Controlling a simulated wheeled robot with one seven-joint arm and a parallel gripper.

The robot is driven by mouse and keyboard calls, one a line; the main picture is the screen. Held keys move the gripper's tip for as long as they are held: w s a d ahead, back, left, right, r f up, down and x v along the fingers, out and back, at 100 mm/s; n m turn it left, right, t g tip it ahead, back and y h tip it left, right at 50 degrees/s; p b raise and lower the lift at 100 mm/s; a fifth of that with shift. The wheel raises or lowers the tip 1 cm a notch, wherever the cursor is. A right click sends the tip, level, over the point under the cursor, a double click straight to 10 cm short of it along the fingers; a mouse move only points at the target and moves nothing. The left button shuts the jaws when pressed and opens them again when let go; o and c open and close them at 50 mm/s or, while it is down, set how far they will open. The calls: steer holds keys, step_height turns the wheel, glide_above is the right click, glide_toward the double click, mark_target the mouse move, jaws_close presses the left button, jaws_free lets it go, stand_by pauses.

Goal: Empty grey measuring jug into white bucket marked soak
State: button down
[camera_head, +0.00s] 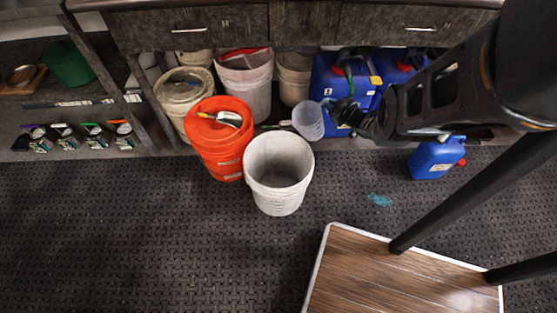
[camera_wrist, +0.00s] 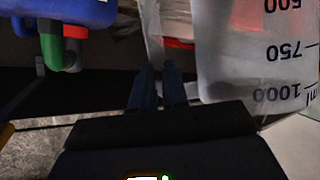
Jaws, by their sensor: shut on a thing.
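The translucent grey measuring jug (camera_head: 309,121) is in the air just right of and behind the white bucket's rim in the head view. My gripper (camera_head: 347,113) is at its right side, shut on it, seemingly by the handle. In the wrist view the jug (camera_wrist: 262,60) fills the right, with marks 500, 750 and 1000; my gripper's dark fingers (camera_wrist: 155,88) are beside its wall. I cannot tell the jug's tilt or contents. The white bucket (camera_head: 280,202) stands open and upright on the floor, its inside pale grey. No soak marking is legible.
An orange bucket (camera_head: 222,150) with a scoop on top stands close left of the white bucket. More buckets and blue canisters (camera_head: 325,80) stand under the bench behind. A small blue can (camera_head: 435,158) is at right. A wooden platform (camera_head: 400,275) lies in front right. Floor at left is clear.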

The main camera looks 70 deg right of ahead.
steer(key=shift+s+d+f+m+t+y+b, duration=0.15)
steer(key=shift+s+d+f+m+y+b, duration=0.2)
steer(key=shift+f+b, duration=0.6)
steer(key=shift+s+d+f+m+t+y+b, duration=0.25)
steer(key=shift+d+f+m+b, duration=0.3)
steer(key=shift+b, duration=0.85)
steer(key=shift+s+d+f+m+t+y+b, duration=0.15)
steer(key=shift+s+d+f+m+b, duration=0.4)
steer(key=shift+b, duration=0.65)
steer(key=shift+w+f, duration=0.1)
steer(key=shift+w, duration=0.05)
step_height(320, 180, up, 6)
steer(key=p, duration=0.6)
steer(key=shift+a, duration=0.15)
